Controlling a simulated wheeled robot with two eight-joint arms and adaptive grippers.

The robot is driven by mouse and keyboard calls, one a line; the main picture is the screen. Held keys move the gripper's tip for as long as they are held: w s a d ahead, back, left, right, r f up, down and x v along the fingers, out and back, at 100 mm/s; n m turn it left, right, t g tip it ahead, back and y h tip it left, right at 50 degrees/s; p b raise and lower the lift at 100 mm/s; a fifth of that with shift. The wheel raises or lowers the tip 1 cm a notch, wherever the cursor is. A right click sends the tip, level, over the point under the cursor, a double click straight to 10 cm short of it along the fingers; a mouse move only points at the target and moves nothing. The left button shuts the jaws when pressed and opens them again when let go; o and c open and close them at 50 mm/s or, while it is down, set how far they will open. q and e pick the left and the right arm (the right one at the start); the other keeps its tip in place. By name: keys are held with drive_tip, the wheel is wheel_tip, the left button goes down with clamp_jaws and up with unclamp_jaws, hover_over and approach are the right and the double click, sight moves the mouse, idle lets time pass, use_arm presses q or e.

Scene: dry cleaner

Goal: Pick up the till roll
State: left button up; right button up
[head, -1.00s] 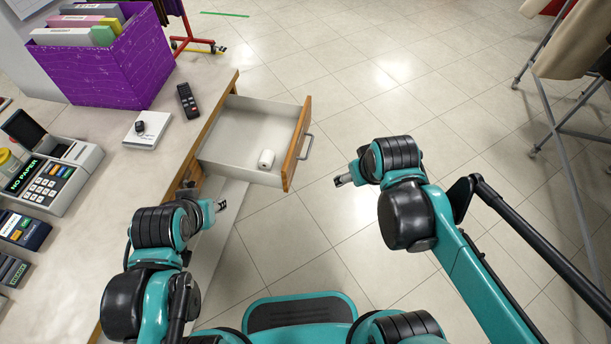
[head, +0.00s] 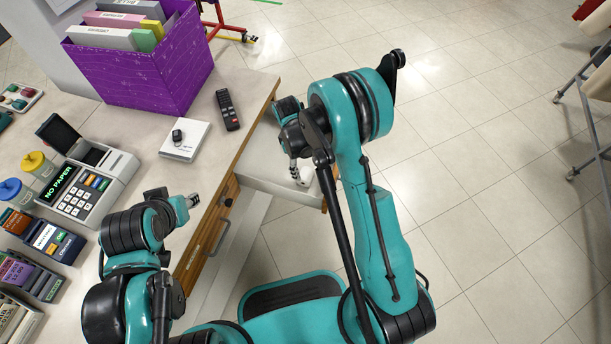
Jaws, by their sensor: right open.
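The white till roll (head: 303,177) lies in the open drawer (head: 262,178), near its front right corner. My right arm covers much of the drawer and its front. My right gripper (head: 294,176) points down into the drawer just left of the roll. It is open, and I cannot tell whether a finger touches the roll. My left gripper (head: 194,201) is over the counter's front edge, away from the drawer. Its fingers are small in view and I cannot tell whether they are open.
The card terminal (head: 93,180) reading "NO PAPER" stands on the counter with its lid up. A white pad (head: 186,139), a remote (head: 228,110) and a purple file box (head: 150,60) are also there. A closed drawer (head: 215,235) is below.

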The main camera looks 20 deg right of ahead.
sight(305, 173)
drive_tip(key=f+b, duration=0.1)
drive_tip(key=f, duration=0.1)
drive_tip(key=f+b, duration=0.1)
drive_tip(key=f, duration=0.2)
drive_tip(key=d+f+b, duration=0.1)
drive_tip(key=f, duration=0.1)
drive_tip(key=shift+s+d+f+b, duration=0.1)
drive_tip(key=shift+s+f+b, duration=0.15)
drive_tip(key=shift+b, duration=0.15)
drive_tip(key=shift+r, duration=0.15)
drive_tip(key=c, duration=1.3)
